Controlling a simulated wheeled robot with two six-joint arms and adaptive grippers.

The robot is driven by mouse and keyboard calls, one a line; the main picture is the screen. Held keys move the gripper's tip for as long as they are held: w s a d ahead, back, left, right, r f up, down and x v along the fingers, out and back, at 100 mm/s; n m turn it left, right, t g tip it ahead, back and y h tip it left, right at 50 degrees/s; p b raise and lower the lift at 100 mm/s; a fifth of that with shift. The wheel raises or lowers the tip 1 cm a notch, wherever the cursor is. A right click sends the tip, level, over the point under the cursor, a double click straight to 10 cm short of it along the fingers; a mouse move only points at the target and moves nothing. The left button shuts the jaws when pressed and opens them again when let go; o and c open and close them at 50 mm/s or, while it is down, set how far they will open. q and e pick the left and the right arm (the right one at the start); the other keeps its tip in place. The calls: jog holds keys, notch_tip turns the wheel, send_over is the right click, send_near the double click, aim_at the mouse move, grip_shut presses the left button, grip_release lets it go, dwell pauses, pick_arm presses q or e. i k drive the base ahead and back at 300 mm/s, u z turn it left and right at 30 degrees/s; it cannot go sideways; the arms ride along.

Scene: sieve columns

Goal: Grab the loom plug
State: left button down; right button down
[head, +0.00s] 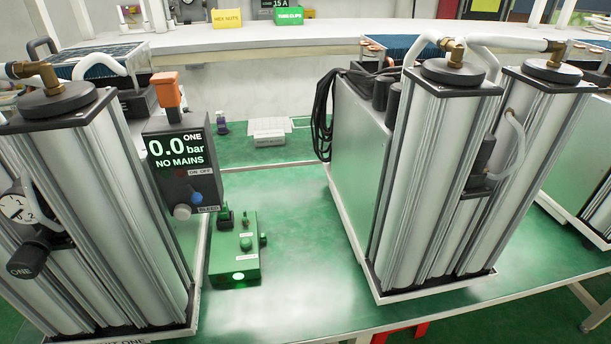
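I cannot tell for sure which thing is the loom plug. An orange block-shaped connector (166,89) stands on top of the dark display box (184,158) of the left unit, whose screen reads 0.0 bar, ONE, NO MAINS. A small dark plug-like piece (224,218) sits at the back left of a green box (236,262) on the green table. A coiled black cable (323,115) hangs on the left side of the right unit; no plug end shows on it. Neither of my grippers is in view.
Behind is a pale shelf (270,37) with yellow (227,18) and green (289,16) bins.

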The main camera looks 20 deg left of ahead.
aim_at(223, 215)
jog(key=u, duration=1.3)
